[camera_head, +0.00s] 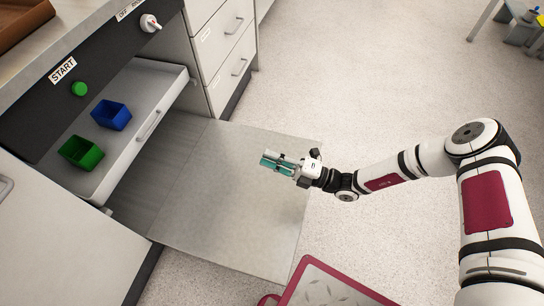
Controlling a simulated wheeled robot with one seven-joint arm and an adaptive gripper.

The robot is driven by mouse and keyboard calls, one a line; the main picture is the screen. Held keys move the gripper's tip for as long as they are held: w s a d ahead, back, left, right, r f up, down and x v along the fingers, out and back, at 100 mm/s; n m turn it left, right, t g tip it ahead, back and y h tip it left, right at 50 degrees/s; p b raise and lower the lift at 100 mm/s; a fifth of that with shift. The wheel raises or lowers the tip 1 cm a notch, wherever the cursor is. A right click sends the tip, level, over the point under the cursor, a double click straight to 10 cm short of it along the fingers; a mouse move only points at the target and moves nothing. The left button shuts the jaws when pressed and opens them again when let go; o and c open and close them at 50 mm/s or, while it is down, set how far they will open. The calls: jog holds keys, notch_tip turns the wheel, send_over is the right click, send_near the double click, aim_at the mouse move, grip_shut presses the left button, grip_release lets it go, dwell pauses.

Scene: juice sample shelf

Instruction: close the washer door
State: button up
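The washer door (225,195) is a flat grey panel that hangs open, folded down low in front of the washer's dark opening. The washer's front panel (40,112) is dark, with a green START button (80,88) and a knob (150,23). My gripper (266,160), with teal fingers, is over the right part of the door and points left. Its height above the door is hard to judge. The fingers look close together, but I cannot tell whether they are shut. No object shows between them.
A white drawer (160,78) is pulled out above the door, holding a blue bin (111,115) and a green bin (81,152). Cabinets with drawers (224,45) stand beyond. A red-rimmed tray (335,285) is at the bottom.

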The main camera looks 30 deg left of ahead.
jog(key=v, duration=1.2)
jog(key=shift+f, duration=0.1)
jog(key=shift+c, duration=0.5)
